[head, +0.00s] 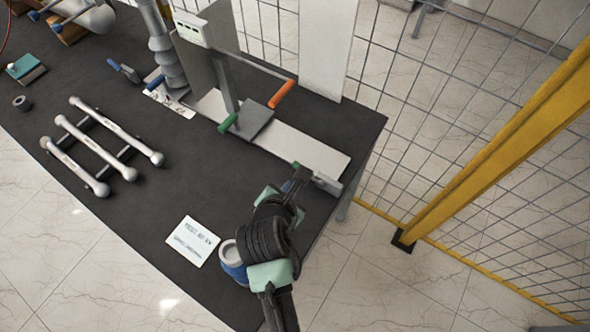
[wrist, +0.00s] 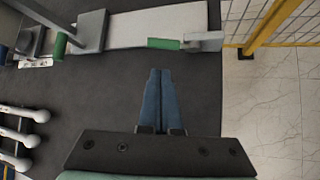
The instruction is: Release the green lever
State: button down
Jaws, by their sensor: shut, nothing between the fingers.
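The rig has two green parts. One green handle (head: 228,123) sticks out at the left of the grey block; it also shows in the wrist view (wrist: 60,46). A second green lever (wrist: 163,44) lies at the right end of the pale plate, next to a metal end block (wrist: 204,41). In the head view this lever is mostly hidden by my gripper. My gripper (wrist: 155,72) is shut and empty, its blue fingers together. In the wrist view its tips sit just below the right green lever, with a small gap in the picture; I cannot tell the height difference.
An orange handle (head: 281,93) rises behind the pale plate (head: 318,155). A blue-and-white roll (head: 234,258) and a white card (head: 192,241) lie near my arm. White-ended rods (head: 103,147) lie at left. A mesh fence (head: 450,120) with a yellow post stands at right.

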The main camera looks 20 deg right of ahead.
jog(key=shift+x, duration=5.05)
jog(key=shift+r, duration=0.1)
jog(key=shift+w+b, duration=0.15)
jog(key=shift+b, duration=0.15)
